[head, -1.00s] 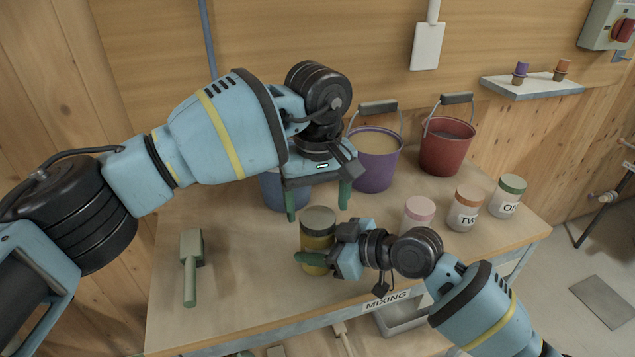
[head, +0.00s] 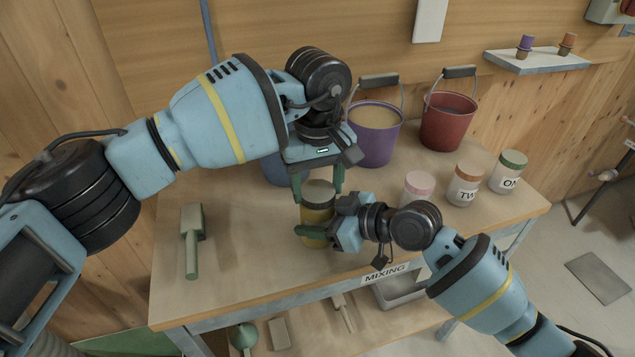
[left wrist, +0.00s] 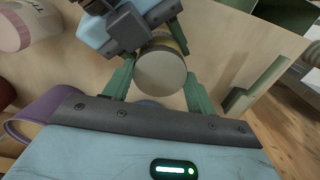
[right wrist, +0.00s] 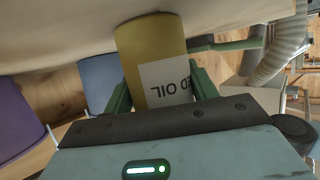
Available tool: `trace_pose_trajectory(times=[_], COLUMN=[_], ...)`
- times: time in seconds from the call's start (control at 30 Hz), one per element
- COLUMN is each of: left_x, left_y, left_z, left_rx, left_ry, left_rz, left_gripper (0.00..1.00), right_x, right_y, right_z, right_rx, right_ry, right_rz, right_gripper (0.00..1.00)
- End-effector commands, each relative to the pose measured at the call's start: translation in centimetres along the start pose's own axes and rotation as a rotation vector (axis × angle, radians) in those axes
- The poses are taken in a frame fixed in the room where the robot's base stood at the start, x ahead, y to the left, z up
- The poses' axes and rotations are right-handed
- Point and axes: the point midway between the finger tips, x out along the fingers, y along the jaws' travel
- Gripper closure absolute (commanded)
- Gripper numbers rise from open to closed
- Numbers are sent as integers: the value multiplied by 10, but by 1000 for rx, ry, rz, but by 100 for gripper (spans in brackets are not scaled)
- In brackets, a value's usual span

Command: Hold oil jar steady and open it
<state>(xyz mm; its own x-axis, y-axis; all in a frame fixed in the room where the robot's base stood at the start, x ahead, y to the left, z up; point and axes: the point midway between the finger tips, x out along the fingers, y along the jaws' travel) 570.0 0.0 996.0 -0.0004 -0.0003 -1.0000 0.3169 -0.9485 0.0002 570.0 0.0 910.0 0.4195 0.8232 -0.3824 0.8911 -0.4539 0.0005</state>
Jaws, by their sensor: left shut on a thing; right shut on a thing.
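The oil jar (head: 317,216), yellow with a grey-green lid (head: 318,190), stands upright near the front of the workbench. My left gripper (head: 318,187) comes from above and is shut on the lid; the left wrist view shows the round lid (left wrist: 160,74) between its green fingers. My right gripper (head: 317,230) comes from the right and is shut on the jar's body. In the right wrist view the jar (right wrist: 150,60) sits between the fingers, its white label (right wrist: 165,82) upside down and partly hidden.
A purple bucket (head: 374,140) and a red bucket (head: 446,125) stand behind, with a blue bucket (head: 278,172) partly hidden by my left gripper. Pink-lidded (head: 418,188), orange-lidded (head: 464,187) and green-lidded (head: 507,175) jars stand right.

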Motion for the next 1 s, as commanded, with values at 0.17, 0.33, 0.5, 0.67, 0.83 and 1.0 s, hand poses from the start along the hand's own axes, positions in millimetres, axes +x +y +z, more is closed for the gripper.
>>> trace_pose_trajectory(times=[0.17,0.33,0.5,0.67,0.83,1.0], left_x=[0,-1,-1,-1,-1,-1], left_y=[0,0,0,-1,-1,-1], left_z=[0,0,0,0,0,0], left_rx=[-154,-433,-713,-977,-1245,-1415], left_ry=[0,1,2,2,1,1], left_rz=[-1,0,0,-1,-1,-1], left_gripper=[71,71,71,71,71,71], right_x=[0,0,0,0,0,0], right_y=[0,0,1,1,1,1], right_z=[0,0,0,0,0,0], right_rx=[1,1,1,2,2,2], right_ry=[0,0,0,-1,-1,-1], right_rz=[1,1,1,1,1,2], right_gripper=[100,100,100,100,100,100])
